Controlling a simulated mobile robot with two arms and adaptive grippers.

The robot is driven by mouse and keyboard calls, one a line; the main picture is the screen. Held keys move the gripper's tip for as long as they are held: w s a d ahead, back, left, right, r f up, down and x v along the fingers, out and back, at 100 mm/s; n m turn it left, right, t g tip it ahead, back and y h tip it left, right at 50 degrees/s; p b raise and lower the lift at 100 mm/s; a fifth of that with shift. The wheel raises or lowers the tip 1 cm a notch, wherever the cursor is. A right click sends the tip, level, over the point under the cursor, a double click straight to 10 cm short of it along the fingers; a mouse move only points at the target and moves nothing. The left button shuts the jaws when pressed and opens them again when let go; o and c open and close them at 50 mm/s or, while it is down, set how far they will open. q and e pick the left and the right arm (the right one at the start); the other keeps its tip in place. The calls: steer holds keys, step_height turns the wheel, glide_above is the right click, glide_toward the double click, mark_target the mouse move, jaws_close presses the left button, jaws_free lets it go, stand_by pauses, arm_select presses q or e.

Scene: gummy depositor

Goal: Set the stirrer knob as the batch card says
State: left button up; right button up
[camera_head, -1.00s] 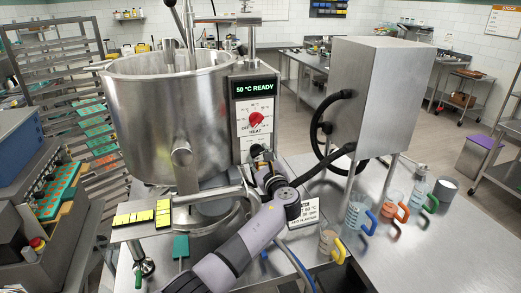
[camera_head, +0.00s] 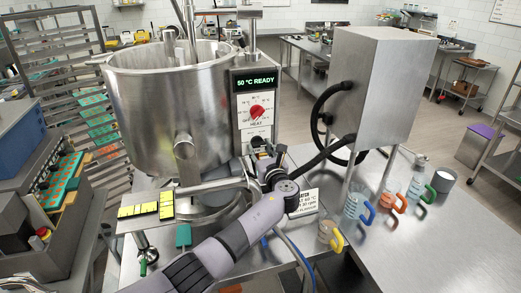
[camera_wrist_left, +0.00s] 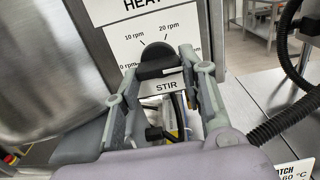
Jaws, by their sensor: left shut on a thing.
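The stirrer knob (camera_wrist_left: 157,62) is black and sits on a white dial plate above the word STIR. Marks for 10 rpm and 20 rpm show above it in the left wrist view. My left gripper (camera_wrist_left: 160,68) is shut on the knob, one finger on each side. In the head view my left gripper (camera_head: 262,150) covers most of the knob, below the heat dial. The knob's exact pointer setting is hard to tell. The batch card (camera_head: 303,202) lies partly behind my arm; its 60 °C line shows, but its rpm figure is not clearly readable. My right gripper is out of view.
The red heat knob (camera_head: 257,112) is above, under a display (camera_head: 255,80) reading 50 °C READY. The steel kettle (camera_head: 165,115) stands left. Jugs with coloured handles (camera_head: 356,205) stand on the right table.

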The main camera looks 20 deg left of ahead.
arm_select(q)
steer(key=shift+f, duration=0.2)
steer(key=o, duration=1.2)
steer(key=shift+r, duration=0.15)
steer(key=shift+c, duration=0.2)
steer(key=shift+s+d, duration=0.1)
steer(key=v, duration=1.1)
steer(key=shift+s+d, duration=0.25)
steer(key=shift+s, duration=0.05)
